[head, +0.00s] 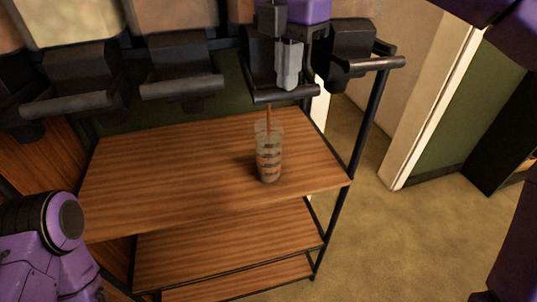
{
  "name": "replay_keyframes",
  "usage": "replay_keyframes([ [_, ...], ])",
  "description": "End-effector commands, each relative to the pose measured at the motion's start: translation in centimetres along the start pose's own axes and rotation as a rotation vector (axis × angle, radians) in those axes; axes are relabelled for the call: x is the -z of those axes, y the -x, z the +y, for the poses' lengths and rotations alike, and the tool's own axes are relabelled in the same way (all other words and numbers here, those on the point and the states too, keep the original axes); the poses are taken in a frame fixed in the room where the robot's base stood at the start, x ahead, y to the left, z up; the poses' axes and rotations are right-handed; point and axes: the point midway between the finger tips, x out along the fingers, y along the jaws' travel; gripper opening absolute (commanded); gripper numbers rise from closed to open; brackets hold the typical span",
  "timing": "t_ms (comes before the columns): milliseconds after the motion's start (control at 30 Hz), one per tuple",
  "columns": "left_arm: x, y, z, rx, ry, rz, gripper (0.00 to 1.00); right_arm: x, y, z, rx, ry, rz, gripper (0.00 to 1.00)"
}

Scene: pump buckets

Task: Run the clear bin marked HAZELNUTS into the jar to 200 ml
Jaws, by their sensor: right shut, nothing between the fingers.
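The clear jar (268,163) stands upright on the wooden top shelf, with dark bands on its wall too small to read. Brown contents show in its lower part. A thin brown stream (268,115) falls into its mouth from the dispenser (259,72) above it. The bins are cut off at the top, and no HAZELNUTS label is readable. My right gripper (288,78) is shut and empty, at the front of that dispenser, just above its bar; I cannot tell if they touch. My left gripper is out of view; only my left arm shows at lower left.
The shelf top (165,175) is clear left of the jar. A black rack post (367,120) stands at right, with open floor beyond.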

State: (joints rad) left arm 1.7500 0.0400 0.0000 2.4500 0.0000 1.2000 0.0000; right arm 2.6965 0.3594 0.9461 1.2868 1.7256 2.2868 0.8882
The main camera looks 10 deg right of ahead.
Motion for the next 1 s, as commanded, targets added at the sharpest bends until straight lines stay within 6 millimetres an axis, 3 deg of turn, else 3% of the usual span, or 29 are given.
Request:
replay_keyframes([
  [467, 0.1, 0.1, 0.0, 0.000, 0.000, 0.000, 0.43, 0.0, 0.1, 0.0, 0.001, 0.000, -0.001, 0.00],
  [567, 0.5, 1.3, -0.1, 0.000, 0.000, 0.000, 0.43, 0.0, 1.5, 0.0, 0.001, 0.000, -0.001, 0.00],
  [800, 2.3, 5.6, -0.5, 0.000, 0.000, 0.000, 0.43, 0.1, 6.9, -0.3, 0.000, 0.000, -0.001, 0.00],
  [1000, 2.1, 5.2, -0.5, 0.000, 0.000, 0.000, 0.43, 0.2, 6.5, -0.3, 0.001, 0.000, 0.000, 0.00],
])
